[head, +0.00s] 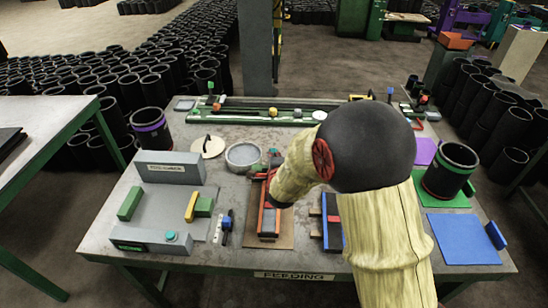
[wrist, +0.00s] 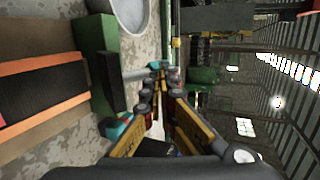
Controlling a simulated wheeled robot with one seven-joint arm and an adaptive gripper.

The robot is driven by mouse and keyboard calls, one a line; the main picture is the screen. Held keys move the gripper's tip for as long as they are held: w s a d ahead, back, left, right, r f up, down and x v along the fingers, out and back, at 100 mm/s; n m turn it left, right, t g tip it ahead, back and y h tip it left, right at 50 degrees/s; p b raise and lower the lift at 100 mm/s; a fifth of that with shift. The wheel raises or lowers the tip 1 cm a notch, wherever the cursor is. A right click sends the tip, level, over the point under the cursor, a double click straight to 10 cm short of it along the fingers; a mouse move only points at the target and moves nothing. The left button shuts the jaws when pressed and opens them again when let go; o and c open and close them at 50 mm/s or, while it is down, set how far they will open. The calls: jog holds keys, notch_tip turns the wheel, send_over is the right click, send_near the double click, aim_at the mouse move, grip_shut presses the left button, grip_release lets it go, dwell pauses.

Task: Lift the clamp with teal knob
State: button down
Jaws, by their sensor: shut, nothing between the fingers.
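In the wrist view my gripper (wrist: 157,70) is shut and empty, its fingertips together. Just left of the tips are a green block with a dark plate (wrist: 106,70) and a grey rod that reaches toward the fingers. I cannot tell whether the rod touches them. A teal piece (wrist: 116,131) shows lower down beside the gripper. These look like parts of the clamp, but I cannot tell its full outline. In the head view a small green-teal part (head: 273,155) stands at the back of the red fixture (head: 267,217). My arm hides the gripper there.
A grey round dish (head: 243,155) stands close by, also in the wrist view (wrist: 132,14). A blue fixture (head: 332,222) is to the right. A grey panel with a teal button (head: 171,236) is at left. Black sleeves stand on both sides of the table (head: 110,222).

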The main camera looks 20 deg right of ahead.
jog(key=shift+w+r+g+p, duration=0.2)
jog(key=shift+g+p, duration=0.1)
jog(key=shift+p, duration=0.15)
jog(key=w+g+p, duration=0.1)
jog(key=p, duration=0.1)
jog(key=r+g+p, duration=0.1)
jog(key=p, duration=0.1)
jog(key=shift+w+d+y, duration=0.3)
jog(key=shift+w+d, duration=0.05)
jog(key=shift+w, duration=0.05)
jog(key=shift+w+d+f+g+p, duration=0.2)
jog(key=shift+w+g+p, duration=0.35)
jog(key=shift+p, duration=0.3)
jog(key=shift+w+d+f+b, duration=0.15)
jog(key=shift+w, duration=0.4)
jog(key=shift+w+d+f+b, duration=0.1)
jog(key=shift+w+d+f, duration=0.1)
jog(key=shift+w, duration=0.3)
jog(key=shift+w+d+f+b, duration=0.1)
jog(key=shift+w+d+b, duration=0.05)
jog(key=shift+w, duration=0.4)
jog(key=s+r+p, duration=0.5)
jog(key=s+r, duration=0.1)
jog(key=r, duration=0.6)
jog(key=shift+s+a+r+p, duration=0.15)
jog(key=shift+s+p, duration=0.15)
jog(key=shift+p, duration=0.1)
